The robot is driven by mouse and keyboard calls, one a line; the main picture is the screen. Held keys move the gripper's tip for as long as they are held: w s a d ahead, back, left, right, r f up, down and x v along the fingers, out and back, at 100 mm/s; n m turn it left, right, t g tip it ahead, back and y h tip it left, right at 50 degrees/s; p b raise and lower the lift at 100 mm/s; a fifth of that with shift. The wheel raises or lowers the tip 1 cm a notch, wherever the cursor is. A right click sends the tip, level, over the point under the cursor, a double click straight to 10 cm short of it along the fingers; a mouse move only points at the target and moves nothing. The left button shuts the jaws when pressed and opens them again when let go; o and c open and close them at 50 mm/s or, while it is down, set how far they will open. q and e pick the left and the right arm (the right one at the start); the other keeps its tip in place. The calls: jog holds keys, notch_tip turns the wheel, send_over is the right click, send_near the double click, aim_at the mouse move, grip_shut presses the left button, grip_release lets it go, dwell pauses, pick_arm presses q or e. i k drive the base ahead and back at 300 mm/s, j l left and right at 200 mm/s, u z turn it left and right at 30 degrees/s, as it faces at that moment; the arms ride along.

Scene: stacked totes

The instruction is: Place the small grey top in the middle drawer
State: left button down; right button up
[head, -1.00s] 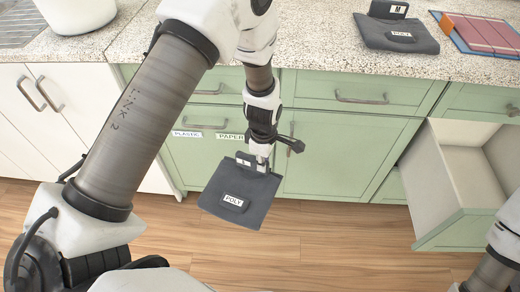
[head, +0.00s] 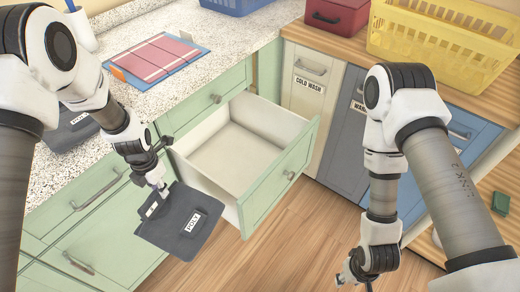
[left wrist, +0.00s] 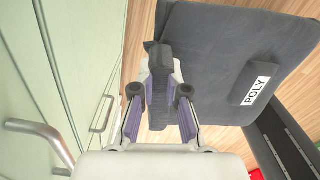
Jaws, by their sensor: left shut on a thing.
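A dark grey folded top (head: 182,222) with a white POLY label hangs from my left gripper (head: 158,187). In the left wrist view, the gripper (left wrist: 160,105) is shut on an upright tab at the edge of the top (left wrist: 210,60). The tab's label is too small to read. An open green drawer (head: 282,172) stands out from the cabinet, just right of and beyond the top; its visible inside is empty. The top is outside the drawer, in front of its left side. My right gripper (head: 355,278) is low at the bottom edge, apart from everything, its fingers unclear.
Another dark grey top (head: 70,128) lies on the speckled counter (head: 120,105), beside a blue-edged folder with red panels (head: 155,58). Cold wash (head: 308,95) and other bins stand right of the drawer. A yellow basket (head: 440,38) and red box (head: 337,14) sit above them.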

aim_at(254, 171)
jog(key=i+l+z, duration=0.2)
jog(key=i, duration=0.3)
jog(key=i+l+z, duration=0.2)
jog(key=i, duration=0.35)
